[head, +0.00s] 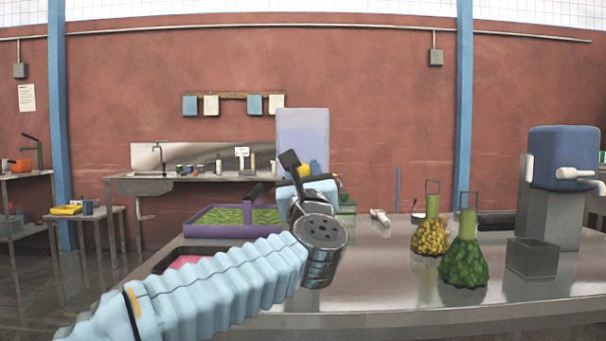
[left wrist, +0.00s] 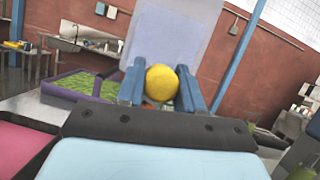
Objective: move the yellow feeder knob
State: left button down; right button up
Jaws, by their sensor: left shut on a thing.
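The yellow feeder knob (left wrist: 162,78) is round and sits between the two blue fingers of my left gripper (left wrist: 161,92) in the left wrist view. The gripper is shut on it. In the head view only a small yellow part of the knob (head: 315,167) shows, beside my left gripper (head: 305,178), whose wrist hides most of it. A pale lavender, box-shaped hopper (head: 302,135) stands behind the knob; it also fills the upper middle of the left wrist view (left wrist: 175,38). My right gripper is not in view.
A purple tray with green contents (head: 205,231) lies left of the gripper. Flasks of yellow (head: 430,238) and green (head: 464,262) material stand to the right. Beyond them are a grey open box (head: 532,259) and a blue-topped machine (head: 563,155). The front right table is clear.

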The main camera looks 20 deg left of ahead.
pick_arm(q)
jog(key=s+b, duration=0.1)
jog(key=s+d+b, duration=0.1)
jog(key=s, duration=0.1)
jog(key=shift+s+f+b, duration=0.15)
jog(key=shift+b, duration=0.2)
jog(key=shift+s+d, duration=0.1)
jog(key=shift+s, duration=0.05)
jog(key=c, duration=0.7)
grip_release()
jog(key=shift+c, duration=0.2)
jog(key=b, duration=0.4)
send_near(302, 169)
jog(key=v, duration=0.6)
jog(key=shift+d+f, duration=0.1)
jog(key=shift+f, duration=0.05)
